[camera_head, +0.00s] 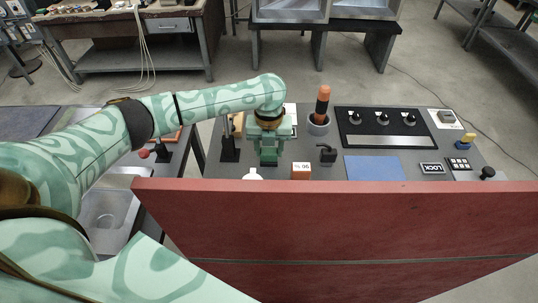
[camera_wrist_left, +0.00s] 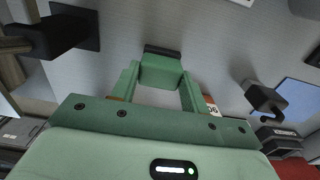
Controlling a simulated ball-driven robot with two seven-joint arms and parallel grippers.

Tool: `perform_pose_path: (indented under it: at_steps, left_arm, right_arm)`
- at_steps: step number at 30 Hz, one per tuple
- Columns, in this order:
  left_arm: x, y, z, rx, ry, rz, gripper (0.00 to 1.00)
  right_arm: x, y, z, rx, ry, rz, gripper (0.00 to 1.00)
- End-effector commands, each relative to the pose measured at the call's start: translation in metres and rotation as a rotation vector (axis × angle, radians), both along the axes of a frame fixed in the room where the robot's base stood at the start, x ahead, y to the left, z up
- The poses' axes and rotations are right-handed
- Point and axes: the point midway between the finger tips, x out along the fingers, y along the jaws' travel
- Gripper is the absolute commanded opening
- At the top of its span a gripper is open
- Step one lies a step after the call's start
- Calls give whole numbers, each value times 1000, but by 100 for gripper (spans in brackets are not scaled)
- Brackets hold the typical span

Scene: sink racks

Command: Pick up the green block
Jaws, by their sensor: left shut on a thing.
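My left gripper (camera_head: 268,157) is above the grey bench top, pointing down. In the left wrist view its two green fingers (camera_wrist_left: 159,88) are shut on a green block (camera_wrist_left: 160,72) with a dark far face. The block sits between the fingertips; I cannot tell how far it is from the bench surface. In the head view the block is hard to tell apart from my green gripper. My right gripper is not in view.
An orange box (camera_head: 301,171) and a black fitting (camera_head: 327,153) stand right of my gripper. A grey cup (camera_head: 318,125) holds an orange-and-black handle. A black post (camera_head: 229,150) stands left. A blue mat (camera_head: 374,168) is clear. A red panel (camera_head: 340,235) runs along the front.

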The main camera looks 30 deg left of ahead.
Motion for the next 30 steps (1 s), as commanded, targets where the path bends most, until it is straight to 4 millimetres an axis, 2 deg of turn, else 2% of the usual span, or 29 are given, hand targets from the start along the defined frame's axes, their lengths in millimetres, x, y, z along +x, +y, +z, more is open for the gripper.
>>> perform_pose_path:
  at_steps: [8, 13, 20, 24, 30]
  left_arm:
    - [0, 0, 9, 0, -1, 0, 20]
    - [1, 0, 37, -2, -3, 1, 20]
    - [-48, 18, 99, 1, -3, 0, 20]
    - [-86, 29, 111, 0, 1, 0, 20]
    - [-118, 40, 124, 0, 1, 2, 20]
  right_arm:
    - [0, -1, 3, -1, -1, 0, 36]
    - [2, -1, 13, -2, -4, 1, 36]
    - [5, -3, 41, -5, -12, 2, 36]
    - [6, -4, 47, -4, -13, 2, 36]
    - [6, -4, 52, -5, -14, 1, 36]
